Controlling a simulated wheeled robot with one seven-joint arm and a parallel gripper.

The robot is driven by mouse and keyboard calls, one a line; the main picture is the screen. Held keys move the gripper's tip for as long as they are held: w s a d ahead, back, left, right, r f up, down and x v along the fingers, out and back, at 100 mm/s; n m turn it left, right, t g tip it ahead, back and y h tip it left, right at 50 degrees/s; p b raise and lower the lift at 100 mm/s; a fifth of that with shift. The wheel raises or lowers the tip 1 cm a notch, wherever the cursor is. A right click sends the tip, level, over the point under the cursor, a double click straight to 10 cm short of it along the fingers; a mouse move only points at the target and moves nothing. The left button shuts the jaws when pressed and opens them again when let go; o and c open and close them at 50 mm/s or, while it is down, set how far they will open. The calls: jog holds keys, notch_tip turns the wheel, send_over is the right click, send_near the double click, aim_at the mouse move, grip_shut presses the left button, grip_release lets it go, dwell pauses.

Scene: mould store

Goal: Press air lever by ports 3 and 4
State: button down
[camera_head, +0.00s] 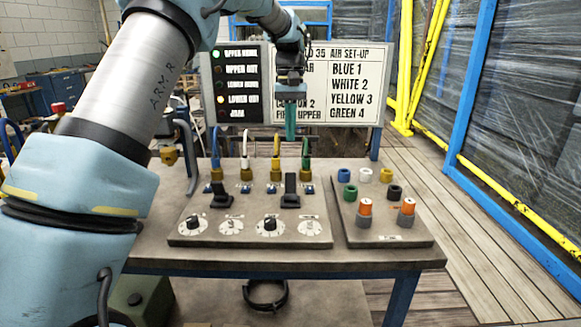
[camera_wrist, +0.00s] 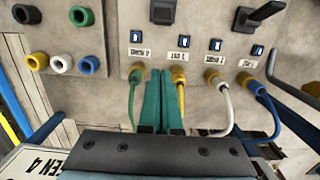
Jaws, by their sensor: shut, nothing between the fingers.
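The black air lever (camera_head: 290,190) by ports 3 and 4 stands upright on the right half of the sloped grey panel, in front of the yellow hose (camera_head: 276,147) and green hose (camera_head: 305,150). In the wrist view this lever (camera_wrist: 163,10) is at the top edge, partly cut off. My gripper (camera_head: 291,137) hangs above and behind it, teal fingers pointing down. The wrist view shows the gripper (camera_wrist: 162,73) shut and empty, its fingers side by side between the green and yellow hoses; they appear apart from the lever. Whether they touch a hose is unclear.
A second black lever (camera_head: 221,197) stands left, by the blue and white hoses. Round dials (camera_head: 270,226) line the panel front. A side block (camera_head: 395,232) holds coloured ports and orange-topped fittings. Behind stand a lamp board (camera_head: 237,85), with green and yellow lamps lit, and a sign (camera_head: 352,115).

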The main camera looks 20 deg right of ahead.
aim_at(291, 187)
jog(key=shift+f, duration=0.1)
jog(key=f, duration=0.3)
jog(key=f+p, duration=0.1)
jog(key=f, duration=0.2)
jog(key=f+p, duration=0.1)
jog(key=f, duration=0.2)
jog(key=shift+s+a+f, duration=0.25)
jog(key=shift+s+f, duration=0.15)
jog(key=shift+s+a+r+p, duration=0.25)
jog(key=shift+s+r+p, duration=0.15)
jog(key=shift+s, duration=0.15)
jog(key=shift+s+a+r+p, duration=0.25)
jog(key=shift+s+r, duration=0.1)
jog(key=shift+s, duration=0.15)
jog(key=shift+s+a+r, duration=0.1)
jog(key=shift+s+a, duration=0.15)
jog(key=shift+s, duration=0.3)
